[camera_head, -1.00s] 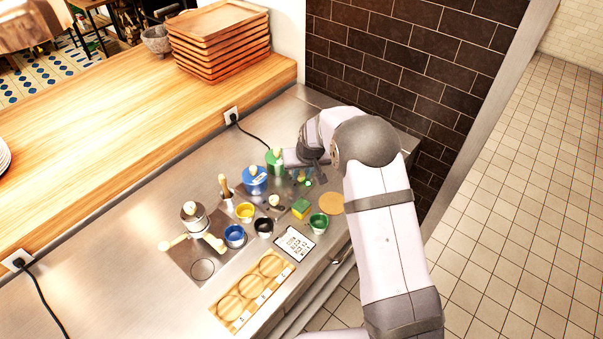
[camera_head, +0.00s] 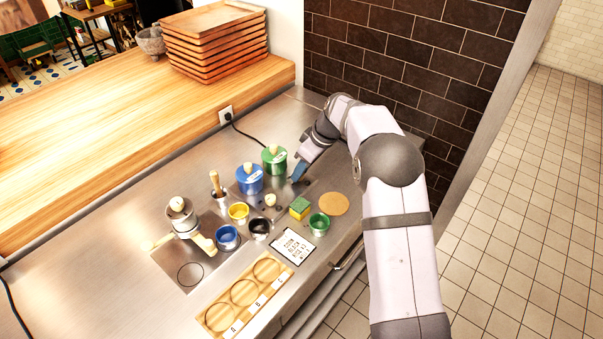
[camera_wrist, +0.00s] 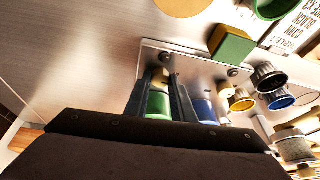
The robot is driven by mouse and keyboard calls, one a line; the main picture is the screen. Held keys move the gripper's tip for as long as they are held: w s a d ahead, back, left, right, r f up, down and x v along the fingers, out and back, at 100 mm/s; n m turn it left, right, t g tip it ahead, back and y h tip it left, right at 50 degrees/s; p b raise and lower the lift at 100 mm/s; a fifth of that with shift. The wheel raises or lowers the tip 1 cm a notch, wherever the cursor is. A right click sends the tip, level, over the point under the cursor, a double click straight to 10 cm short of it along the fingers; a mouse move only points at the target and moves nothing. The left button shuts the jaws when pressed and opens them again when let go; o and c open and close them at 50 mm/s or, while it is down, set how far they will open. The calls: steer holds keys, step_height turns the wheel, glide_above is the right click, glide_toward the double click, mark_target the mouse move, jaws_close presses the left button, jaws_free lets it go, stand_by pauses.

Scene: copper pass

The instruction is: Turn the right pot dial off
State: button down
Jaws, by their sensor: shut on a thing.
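The green pot (camera_head: 275,160), the right one of two, stands on a metal plate (camera_head: 318,189) with a pale knob on its lid. The blue pot (camera_head: 249,178) stands to its left. My gripper (camera_head: 295,179) reaches down just to the right of the green pot, at the plate. In the wrist view its two dark fingers (camera_wrist: 161,76) stand a little apart, with the green pot (camera_wrist: 158,106) behind them. The right pot dial (camera_wrist: 164,57) shows as a small dark round shape at the fingertips; the contact itself is hard to see. A similar left dial (camera_wrist: 233,71) is free.
A green and yellow sponge (camera_head: 299,208), a round cork mat (camera_head: 335,204) and a green cup (camera_head: 319,224) lie in front of the plate. Yellow, blue and black cups, a card (camera_head: 292,246) and a wooden board (camera_head: 222,321) lie to the left and front.

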steer(key=shift+n, duration=0.4)
steer(key=c, duration=1.5)
jaws_free()
steer(key=shift+r, duration=0.1)
steer(key=shift+b+v, duration=1.05)
steer(key=shift+v, duration=2.55)
steer(key=shift+d, duration=0.1)
steer(key=s+d+f+m, duration=0.1)
steer(key=s+m, duration=0.1)
steer(key=s, duration=0.3)
steer(key=s+d+f+m+g+h, duration=0.1)
steer(key=s+m, duration=0.1)
steer(key=s, duration=0.4)
steer(key=s+d+f+m+h, duration=0.1)
steer(key=s+m, duration=0.1)
steer(key=s, duration=0.3)
steer(key=shift+s+f+g, duration=0.2)
steer(key=shift+f+g, duration=0.1)
steer(key=shift+f, duration=0.1)
steer(key=s+d+f+m, duration=0.1)
steer(key=s+f, duration=0.1)
steer(key=s, duration=0.4)
steer(key=s+f+m+h, duration=0.1)
steer(key=s+f+m, duration=0.1)
steer(key=s, duration=0.4)
steer(key=s+d+f+m+g, duration=0.1)
steer(key=s, duration=0.5)
steer(key=shift+s+d+f+m+h, duration=0.1)
steer(key=shift+d+f+m+h, duration=0.2)
steer(key=shift+f+m+h, duration=0.1)
